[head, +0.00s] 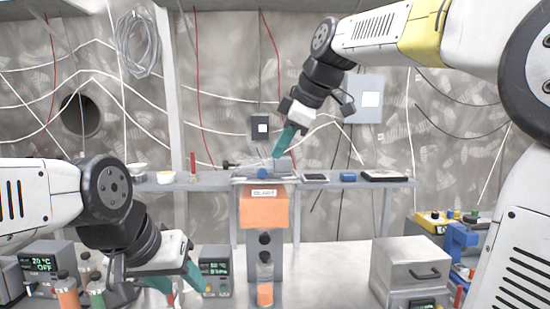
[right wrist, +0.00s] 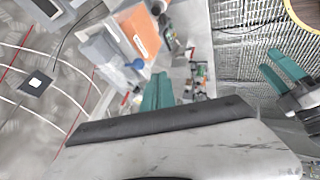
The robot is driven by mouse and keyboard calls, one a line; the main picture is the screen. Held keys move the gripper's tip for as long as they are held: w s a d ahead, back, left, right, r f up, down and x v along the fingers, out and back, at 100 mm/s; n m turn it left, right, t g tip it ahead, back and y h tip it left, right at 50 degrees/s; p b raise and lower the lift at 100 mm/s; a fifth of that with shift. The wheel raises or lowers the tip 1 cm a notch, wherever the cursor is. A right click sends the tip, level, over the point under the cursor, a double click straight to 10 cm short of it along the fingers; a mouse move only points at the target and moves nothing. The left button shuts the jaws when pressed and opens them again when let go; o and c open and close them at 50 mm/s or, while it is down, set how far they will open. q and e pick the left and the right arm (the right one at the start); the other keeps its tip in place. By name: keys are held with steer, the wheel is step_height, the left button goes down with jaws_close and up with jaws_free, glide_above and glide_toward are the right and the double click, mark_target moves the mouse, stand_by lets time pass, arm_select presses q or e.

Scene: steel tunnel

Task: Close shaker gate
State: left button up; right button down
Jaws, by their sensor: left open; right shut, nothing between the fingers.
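An orange box (head: 264,210) with a small white label, too small to read surely, stands in the middle at the front of the shelf. A grey device (head: 284,164) with a blue knob (head: 262,173) sits above it; I cannot tell which part is the gate. My right gripper (head: 283,145) is shut and empty, its teal fingers pointing down close to the grey device; contact is unclear. In the right wrist view the fingers (right wrist: 158,92) are together, near the orange box (right wrist: 138,30). My left gripper (head: 180,283) is open and empty, low at the left.
The grey shelf (head: 215,183) holds bowls (head: 137,169), a dark tablet-like item (head: 315,178), and a blue block (head: 348,177). A grey metal box (head: 410,262) stands at right. Bottles (head: 67,287) stand at lower left.

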mark_target(266, 166)
steer(key=w+a+f, duration=0.3)
steer(key=w+f, duration=0.4)
steer(key=w, duration=0.1)
steer(key=shift+w+a, duration=0.1)
steer(key=shift+w, duration=0.05)
steer(key=shift+w, duration=1.55)
steer(key=shift+s, duration=0.1)
